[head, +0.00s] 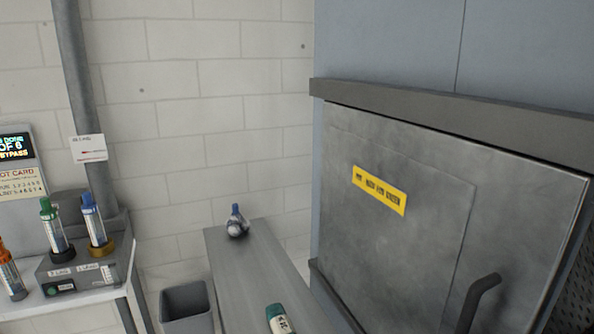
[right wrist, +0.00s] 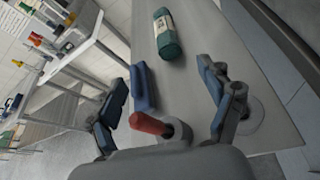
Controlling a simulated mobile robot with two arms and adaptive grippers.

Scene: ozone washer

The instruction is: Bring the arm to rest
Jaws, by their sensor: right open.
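My right gripper (right wrist: 162,78) shows in the right wrist view with its blue-padded fingers spread wide apart. A blue bar (right wrist: 143,86) and a red rounded piece (right wrist: 151,123) show between the fingers, close to the palm; I cannot tell what they belong to or whether they touch the gripper. Beyond the fingertips, a green and white container (right wrist: 167,34) is on the grey bench (right wrist: 204,28), apart from the gripper. In the head view the same container (head: 279,319) is at the bottom edge, partly cut off. Neither gripper shows in the head view.
A large grey cabinet with a closed door (head: 400,220) and dark handle (head: 478,302) stands right. A blue-topped round flask (head: 237,223) sits on the bench's far end. A grey bin (head: 187,308) is beside it. Left, a stand (head: 85,264) holds tubes with green and blue tops.

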